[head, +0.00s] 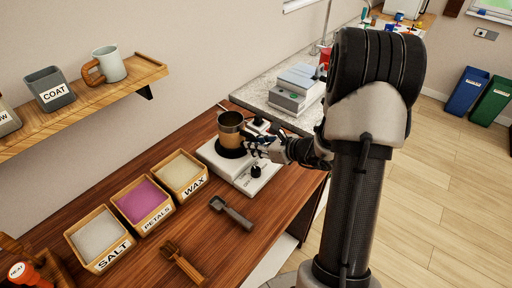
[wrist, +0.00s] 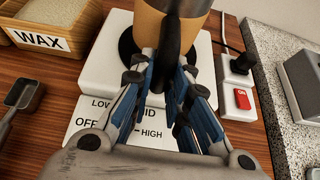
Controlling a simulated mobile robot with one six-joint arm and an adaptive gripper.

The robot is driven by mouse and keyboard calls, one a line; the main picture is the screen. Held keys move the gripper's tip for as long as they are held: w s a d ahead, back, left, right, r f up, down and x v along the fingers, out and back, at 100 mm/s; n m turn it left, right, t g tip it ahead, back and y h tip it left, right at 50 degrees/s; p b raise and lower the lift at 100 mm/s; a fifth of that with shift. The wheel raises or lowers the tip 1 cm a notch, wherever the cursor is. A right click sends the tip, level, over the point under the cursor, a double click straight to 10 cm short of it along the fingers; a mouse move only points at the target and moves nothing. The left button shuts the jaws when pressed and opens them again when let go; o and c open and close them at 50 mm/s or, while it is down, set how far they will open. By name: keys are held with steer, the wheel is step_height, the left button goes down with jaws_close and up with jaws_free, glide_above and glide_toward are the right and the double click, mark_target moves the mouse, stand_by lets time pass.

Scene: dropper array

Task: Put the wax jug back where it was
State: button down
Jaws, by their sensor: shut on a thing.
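The wax jug (head: 231,130) is an amber-brown pot with a dark rim, upright over the black round plate of a white hot plate (head: 212,154). Its amber body (wrist: 165,20) and dark handle (wrist: 168,60) show at the top of the wrist view. My gripper (head: 254,146) comes from the right in the head view. In the wrist view its blue fingers (wrist: 160,75) are shut on the handle, one on each side. I cannot tell whether the jug's base touches the plate. The hot plate's front panel (wrist: 122,128) reads OFF, LOW, MID and HIGH; its knob is hidden in the wrist view.
Boxes of wax (head: 180,174), petals (head: 144,203) and salt (head: 97,237) line the wall side. A scoop (head: 231,212) lies in front. A lit red switch (wrist: 241,98) sits right of the hot plate. A wall shelf (head: 85,103) holds a mug (head: 110,63) and a COAT cup (head: 50,88).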

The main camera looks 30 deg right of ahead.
steer(key=shift+f, duration=0.15)
steer(key=c, duration=1.5)
jaws_free()
steer(key=shift+c, duration=0.2)
steer(key=shift+s+d+r, duration=0.15)
steer(key=shift+s+r, duration=0.05)
steer(key=shift+r, duration=0.2)
steer(key=p+v, duration=0.3)
steer(key=v, duration=0.8)
steer(key=shift+s, duration=0.2)
steer(key=shift+r, duration=0.1)
